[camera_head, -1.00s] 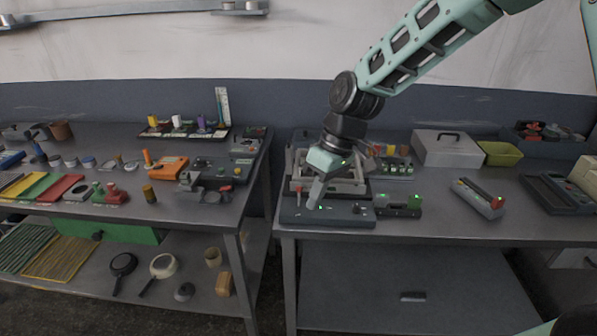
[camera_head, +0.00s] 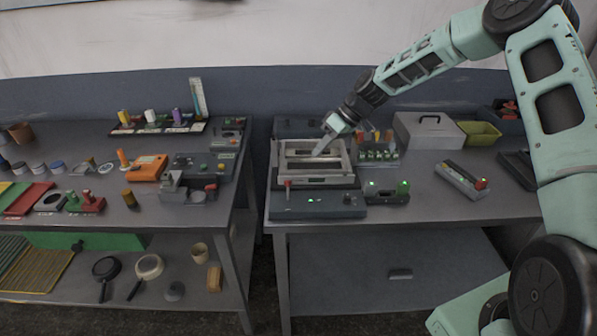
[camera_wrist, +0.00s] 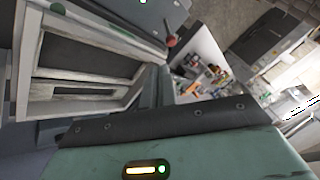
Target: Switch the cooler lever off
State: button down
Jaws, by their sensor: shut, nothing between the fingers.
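The red-knobbed lever (camera_head: 287,184) stands roughly upright at the left end of a dark control box (camera_head: 325,212) with small green lights. I take it to be the cooler lever; no label is readable. Behind the box is a light, open-framed unit (camera_head: 350,179). In the wrist view the red knob (camera_wrist: 171,41) shows beyond the frame's corner, clear of my gripper's body. The fingertips are not clear there.
A small dark device with green lights (camera_head: 387,192) stands right of the control box. A grey case (camera_head: 428,138) and a yellow-green bin (camera_head: 480,134) are farther back. A gap separates this table from the left table (camera_head: 215,207).

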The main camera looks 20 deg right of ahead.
jog(key=p, duration=0.4)
send_near(288, 190)
jog(key=w+f, duration=0.1)
jog(key=w+a+f, duration=0.1)
jog(key=w+f, duration=0.1)
jog(key=shift+a+f, duration=0.1)
jog(key=shift+a, duration=0.05)
jog(key=shift+a+f, duration=0.25)
jog(key=shift+f, duration=0.3)
